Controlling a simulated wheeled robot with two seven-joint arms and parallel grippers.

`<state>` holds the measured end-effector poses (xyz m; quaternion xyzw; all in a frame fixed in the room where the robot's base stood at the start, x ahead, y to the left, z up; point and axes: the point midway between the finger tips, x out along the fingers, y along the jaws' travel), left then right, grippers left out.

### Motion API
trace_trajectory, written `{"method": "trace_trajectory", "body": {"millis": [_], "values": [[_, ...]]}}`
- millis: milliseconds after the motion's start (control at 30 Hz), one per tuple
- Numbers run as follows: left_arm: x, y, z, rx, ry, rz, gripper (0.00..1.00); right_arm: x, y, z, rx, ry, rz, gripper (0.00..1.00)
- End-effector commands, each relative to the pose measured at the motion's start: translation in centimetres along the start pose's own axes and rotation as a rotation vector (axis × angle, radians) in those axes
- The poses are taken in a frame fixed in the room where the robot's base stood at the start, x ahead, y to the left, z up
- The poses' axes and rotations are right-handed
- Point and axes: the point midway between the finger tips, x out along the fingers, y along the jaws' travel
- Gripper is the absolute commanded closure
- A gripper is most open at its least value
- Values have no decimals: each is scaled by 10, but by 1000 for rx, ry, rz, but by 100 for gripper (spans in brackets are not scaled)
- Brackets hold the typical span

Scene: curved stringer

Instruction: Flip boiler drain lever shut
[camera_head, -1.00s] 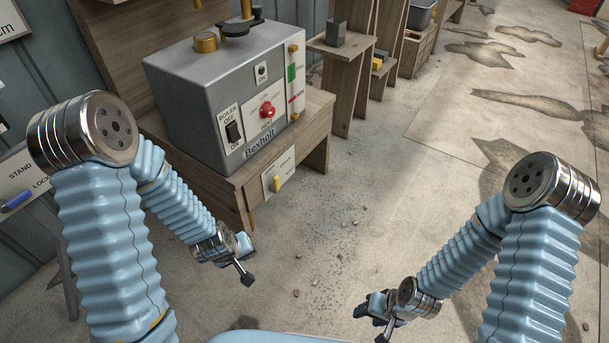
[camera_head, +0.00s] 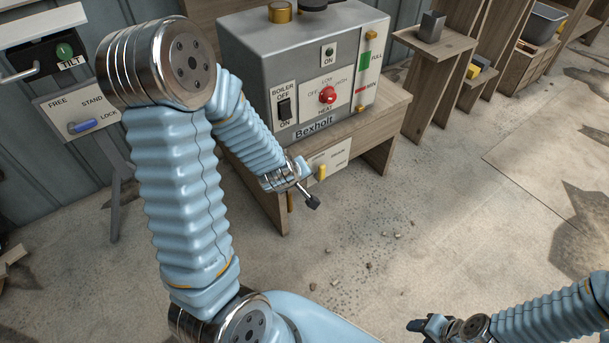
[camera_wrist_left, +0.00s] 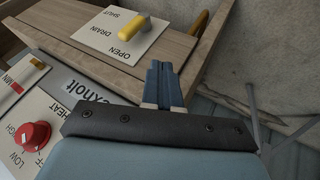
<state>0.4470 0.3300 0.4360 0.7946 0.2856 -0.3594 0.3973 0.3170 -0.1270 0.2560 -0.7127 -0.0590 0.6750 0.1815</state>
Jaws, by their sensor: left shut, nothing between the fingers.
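The boiler drain lever (camera_head: 322,172) is a small yellow handle on a white plate (camera_head: 340,155) on the wooden stand's front, below the grey boiler (camera_head: 245,60). In the left wrist view, the lever (camera_wrist_left: 134,29) and its plate marked OPEN, DRAIN and SHUT show at the top. Which mark the lever points at is hard to tell. My left gripper (camera_head: 302,167) is just left of the lever in the head view, apart from it. Its blue fingers (camera_wrist_left: 162,67) are together and empty. My right gripper (camera_head: 416,325) is low at the bottom right, far from the lever; its fingers are unclear.
The boiler front carries a black switch (camera_head: 284,109) and a red heat knob (camera_head: 327,95). The wooden stand (camera_head: 372,140) has a front edge close to my left gripper. A blue lock lever (camera_head: 82,126) is at the left.

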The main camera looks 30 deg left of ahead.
Motion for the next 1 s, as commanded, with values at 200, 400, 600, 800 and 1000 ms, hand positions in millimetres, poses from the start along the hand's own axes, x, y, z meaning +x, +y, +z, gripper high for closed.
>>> {"method": "trace_trajectory", "body": {"millis": [200,400,600,800,1000], "values": [[49,-3,2,1,-2,-3,100,15,9,-2,5,5,5,49],[89,-2,2,1,-1,-2,100,23,11,-1,4,2,2,49],[97,27,0,2,-1,0,100,13,8,-2,5,4,4,49],[102,35,1,1,-1,0,100,12,8,-2,5,4,4,49],[102,35,1,1,-1,0,100,13,8,-2,5,5,4,49]]}}
